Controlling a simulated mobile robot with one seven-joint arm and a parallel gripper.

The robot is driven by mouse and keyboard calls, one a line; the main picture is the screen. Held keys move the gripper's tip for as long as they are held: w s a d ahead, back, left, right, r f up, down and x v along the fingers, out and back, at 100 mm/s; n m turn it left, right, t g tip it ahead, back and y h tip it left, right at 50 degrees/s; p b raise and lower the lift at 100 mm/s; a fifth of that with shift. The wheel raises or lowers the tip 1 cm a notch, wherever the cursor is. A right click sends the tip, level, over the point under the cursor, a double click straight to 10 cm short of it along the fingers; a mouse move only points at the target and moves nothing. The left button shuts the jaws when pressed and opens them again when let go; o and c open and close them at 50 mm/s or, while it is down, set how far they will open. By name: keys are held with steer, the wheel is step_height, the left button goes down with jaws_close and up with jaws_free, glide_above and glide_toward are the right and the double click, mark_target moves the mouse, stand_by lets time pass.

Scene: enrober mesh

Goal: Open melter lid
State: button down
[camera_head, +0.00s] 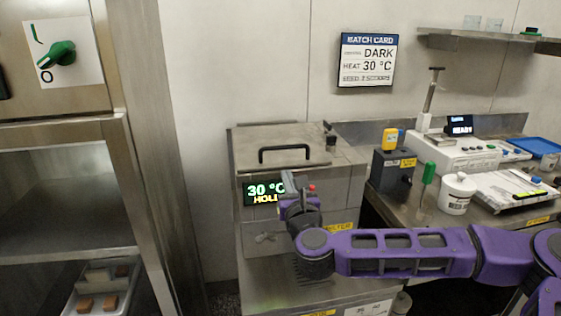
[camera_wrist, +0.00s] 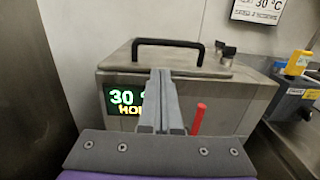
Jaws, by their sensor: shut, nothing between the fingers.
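The melter (camera_head: 338,195) is a steel box with a closed flat lid (camera_head: 243,143) and a black bar handle (camera_head: 285,150) on top. Its front display (camera_head: 262,193) reads 30 °C HOLD. In the wrist view the lid handle (camera_wrist: 168,43) stands beyond and above my fingers, apart from them. My gripper (camera_head: 288,182) is in front of the melter's front face, below the lid, and covers part of the display. In the wrist view my gripper (camera_wrist: 161,78) shows its two grey fingers pressed together and empty. A red knob or stick (camera_wrist: 198,120) is right of the fingers.
A dark box with a yellow top (camera_head: 391,138), a green-handled tool (camera_head: 428,173) and a white tub (camera_head: 458,193) stand on the right bench. A steel rack (camera_head: 140,150) is at left. A batch card (camera_head: 367,60) and a shelf (camera_head: 480,38) are on the wall.

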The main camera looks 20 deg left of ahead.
mark_target(279, 166)
steer(key=x, duration=0.9)
steer(key=shift+a+f, duration=0.1)
steer(key=shift+a, duration=0.1)
